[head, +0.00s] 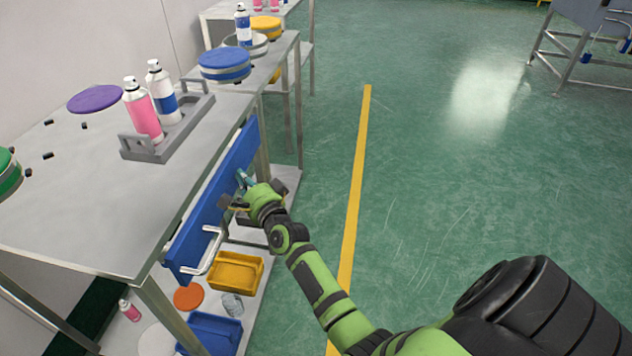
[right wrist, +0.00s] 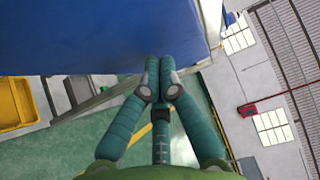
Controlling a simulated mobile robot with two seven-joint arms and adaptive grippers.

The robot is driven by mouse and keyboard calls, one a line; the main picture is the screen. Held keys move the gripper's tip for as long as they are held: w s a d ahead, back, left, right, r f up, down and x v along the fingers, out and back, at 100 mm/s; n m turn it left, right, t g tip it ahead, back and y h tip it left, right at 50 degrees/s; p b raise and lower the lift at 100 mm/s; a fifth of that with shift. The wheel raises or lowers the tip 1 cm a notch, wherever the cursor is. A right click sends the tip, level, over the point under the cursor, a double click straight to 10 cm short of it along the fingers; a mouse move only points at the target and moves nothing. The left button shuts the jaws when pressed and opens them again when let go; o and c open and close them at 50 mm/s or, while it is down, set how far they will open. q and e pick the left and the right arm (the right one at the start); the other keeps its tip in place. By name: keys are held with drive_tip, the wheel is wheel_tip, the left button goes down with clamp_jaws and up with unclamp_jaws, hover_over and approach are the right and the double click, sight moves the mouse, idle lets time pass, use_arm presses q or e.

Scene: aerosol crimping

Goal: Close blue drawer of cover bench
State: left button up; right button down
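The blue drawer (head: 212,205) is under the top of the cover bench (head: 85,190). Its long blue front runs along the bench's right edge, with a silver bar handle (head: 204,252) near its near end. How far it stands out is hard to tell. My right gripper (head: 243,178) is at the far half of the drawer front, its teal fingers close against it. In the right wrist view, the fingers (right wrist: 159,66) are together, with nothing seen between them, at the lower edge of the blue drawer front (right wrist: 100,35). Contact cannot be made out for certain. My left gripper is not in view.
A grey holder (head: 160,148) with pink and blue spray cans stands on the bench top. A yellow bin (head: 236,271) and a blue bin (head: 214,333) sit on the lower shelf. Green floor with a yellow line (head: 352,200) lies open to the right.

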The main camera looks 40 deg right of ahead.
drive_tip(key=shift+w+a, duration=0.4)
drive_tip(key=shift+w, duration=0.05)
drive_tip(key=shift+w+a, duration=0.4)
drive_tip(key=shift+w, duration=0.1)
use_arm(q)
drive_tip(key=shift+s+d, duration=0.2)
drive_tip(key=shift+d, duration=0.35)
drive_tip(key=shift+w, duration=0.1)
